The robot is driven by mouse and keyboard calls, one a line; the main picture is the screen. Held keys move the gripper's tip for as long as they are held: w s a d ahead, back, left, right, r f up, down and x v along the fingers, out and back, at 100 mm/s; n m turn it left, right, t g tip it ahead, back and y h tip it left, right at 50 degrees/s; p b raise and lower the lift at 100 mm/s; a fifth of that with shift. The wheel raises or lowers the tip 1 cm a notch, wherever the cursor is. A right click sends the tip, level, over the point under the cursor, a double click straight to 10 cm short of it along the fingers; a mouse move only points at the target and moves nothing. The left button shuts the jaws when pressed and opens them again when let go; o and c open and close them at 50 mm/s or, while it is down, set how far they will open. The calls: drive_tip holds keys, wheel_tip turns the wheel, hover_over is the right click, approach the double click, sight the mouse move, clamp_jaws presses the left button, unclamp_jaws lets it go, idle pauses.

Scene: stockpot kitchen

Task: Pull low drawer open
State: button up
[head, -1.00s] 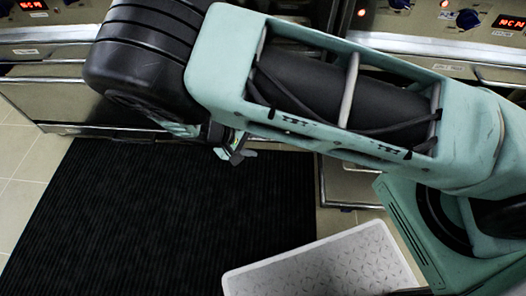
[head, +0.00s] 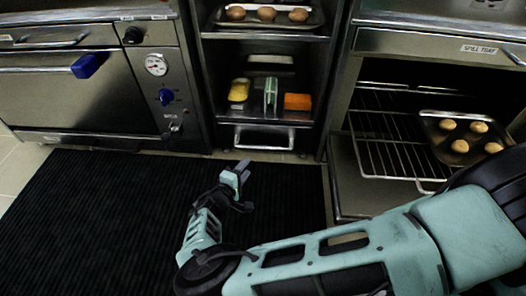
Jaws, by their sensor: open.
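The low drawer (head: 285,131) is at the bottom of the open shelf unit in the middle of the head view. Its pale bar handle (head: 264,147) runs across the front, close to the floor. The drawer looks shut, though its dark front is hard to read. My gripper (head: 242,172) is open and appears empty. It is in front of the handle and slightly to its left, apart from it by a visible gap. My arm reaches in from the lower right.
The shelves above hold a tray of buns (head: 267,14), a yellow item (head: 239,90), a green-and-white box (head: 271,95) and an orange box (head: 297,101). An open oven (head: 390,130) with a rack and bun tray stands right. A closed oven (head: 60,92) stands left. A black mat (head: 100,210) covers the floor.

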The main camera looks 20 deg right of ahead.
sight(262, 149)
drive_tip(key=b+x, duration=0.1)
drive_tip(key=x, duration=0.3)
drive_tip(key=b+x, duration=0.2)
drive_tip(key=x, duration=0.2)
drive_tip(key=b+x, duration=0.2)
drive_tip(key=x, duration=0.2)
drive_tip(key=shift+w+d+f, duration=0.2)
drive_tip(key=shift+d+f, duration=0.1)
drive_tip(key=shift+w+d, duration=0.4)
clamp_jaws()
